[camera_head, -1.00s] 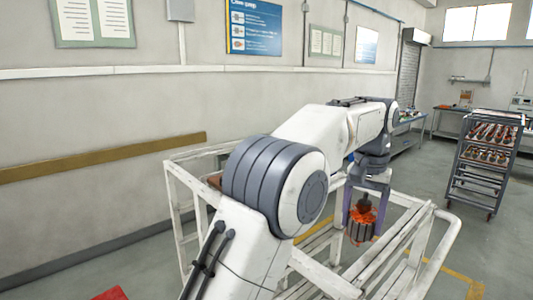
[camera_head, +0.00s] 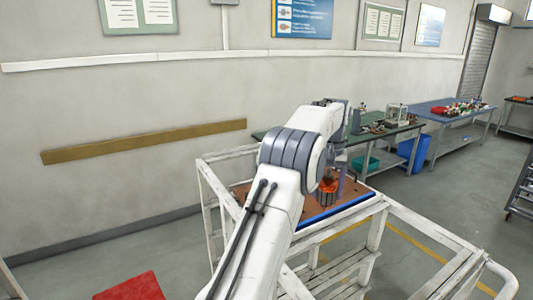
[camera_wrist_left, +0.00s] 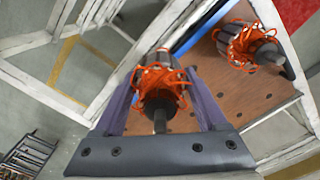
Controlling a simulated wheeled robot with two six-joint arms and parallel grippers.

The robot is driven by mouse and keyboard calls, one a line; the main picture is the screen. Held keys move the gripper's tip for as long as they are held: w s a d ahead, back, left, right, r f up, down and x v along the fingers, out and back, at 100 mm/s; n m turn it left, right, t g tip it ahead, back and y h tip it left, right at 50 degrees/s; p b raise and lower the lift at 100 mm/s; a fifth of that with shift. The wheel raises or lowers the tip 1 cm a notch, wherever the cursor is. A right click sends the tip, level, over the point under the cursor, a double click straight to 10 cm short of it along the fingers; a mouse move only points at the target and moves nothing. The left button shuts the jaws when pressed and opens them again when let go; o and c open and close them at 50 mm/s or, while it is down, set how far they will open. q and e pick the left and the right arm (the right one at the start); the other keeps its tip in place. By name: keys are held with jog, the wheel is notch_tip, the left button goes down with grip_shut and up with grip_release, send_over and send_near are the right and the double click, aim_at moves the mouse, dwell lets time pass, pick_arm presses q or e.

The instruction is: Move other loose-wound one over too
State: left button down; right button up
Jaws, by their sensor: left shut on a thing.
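My left gripper (camera_wrist_left: 160,74) is shut on an armature (camera_wrist_left: 158,88) with loose orange windings, a dark slotted core and a shaft. In the head view, this armature (camera_head: 326,197) hangs upright by the brown perforated board (camera_head: 350,197) with a blue edge, on the white frame cart. I cannot tell whether it touches the board. A second armature (camera_wrist_left: 243,42) with loose orange wire is on the board to the right in the wrist view; in the head view my arm hides it. My right gripper is out of view.
The cart's white rails (camera_head: 430,222) surround the board, with an open slatted part at the front right. A green-topped bench (camera_head: 385,138) and a blue bench (camera_head: 452,113) stand behind. A red thing (camera_head: 132,287) lies at lower left.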

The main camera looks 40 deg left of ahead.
pick_arm(q)
jog(key=s+a+r+n+p, duration=0.1)
jog(key=s+a+n+p, duration=0.15)
jog(key=a, duration=0.75)
jog(key=s+a+n+p, duration=0.15)
jog(key=a+p, duration=0.25)
jog(key=a, duration=0.5)
jog(key=shift+n, duration=0.5)
jog(key=shift+w+a+f, duration=0.15)
jog(key=shift+a+f, duration=0.05)
jog(key=shift+f, duration=0.9)
jog(key=shift+w+a+f, duration=0.1)
jog(key=shift+a+f, duration=0.05)
jog(key=shift+f, duration=0.95)
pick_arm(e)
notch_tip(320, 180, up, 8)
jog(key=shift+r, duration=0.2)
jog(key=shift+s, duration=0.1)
pick_arm(q)
jog(key=shift+f+b, duration=0.4)
jog(key=shift+f, duration=0.45)
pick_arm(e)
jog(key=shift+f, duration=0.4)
pick_arm(q)
grip_release()
jog(key=shift+d, duration=0.1)
jog(key=shift+s+f, duration=0.1)
jog(key=shift+s+f, duration=0.15)
jog(key=shift+f, duration=0.05)
